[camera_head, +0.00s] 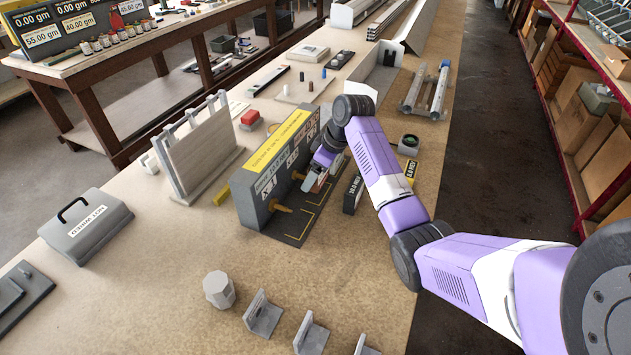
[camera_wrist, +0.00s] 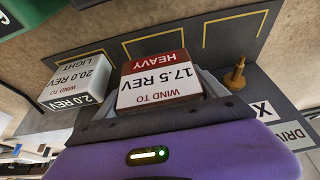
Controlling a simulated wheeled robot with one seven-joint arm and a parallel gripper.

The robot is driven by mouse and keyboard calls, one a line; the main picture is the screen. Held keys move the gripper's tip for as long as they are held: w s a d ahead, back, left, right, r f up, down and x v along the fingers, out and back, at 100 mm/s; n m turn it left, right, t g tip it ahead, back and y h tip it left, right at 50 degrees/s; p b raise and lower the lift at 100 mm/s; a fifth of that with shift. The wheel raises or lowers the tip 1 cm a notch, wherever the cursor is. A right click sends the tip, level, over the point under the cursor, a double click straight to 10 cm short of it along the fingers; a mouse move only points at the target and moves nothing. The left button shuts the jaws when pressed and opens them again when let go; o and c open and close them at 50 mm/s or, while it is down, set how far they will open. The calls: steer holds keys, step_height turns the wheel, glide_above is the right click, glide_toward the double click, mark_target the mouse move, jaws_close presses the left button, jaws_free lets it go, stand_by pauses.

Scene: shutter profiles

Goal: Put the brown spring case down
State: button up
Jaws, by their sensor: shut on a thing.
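The brown spring case (camera_wrist: 160,82) fills the middle of the wrist view. It has a white label reading "WIND TO 17.5 REV" and a brown-red band reading "HEAVY". My gripper (camera_head: 318,182) is shut on it, beside the grey station (camera_head: 250,200). The case is mostly hidden in the head view. The dark base with yellow corner marks (camera_wrist: 195,42) lies beyond the case in the wrist view. I cannot tell whether the case touches the base.
Brass pegs (camera_head: 280,207) stick out of the station. A lidded grey box (camera_head: 85,225) is at left.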

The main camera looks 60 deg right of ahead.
steer(key=shift+f, duration=1.8)
steer(key=shift+f, duration=0.15)
steer(key=o, duration=1.7)
steer(key=b+v, duration=0.1)
steer(key=v, duration=1.1)
steer(key=shift+b, duration=0.3)
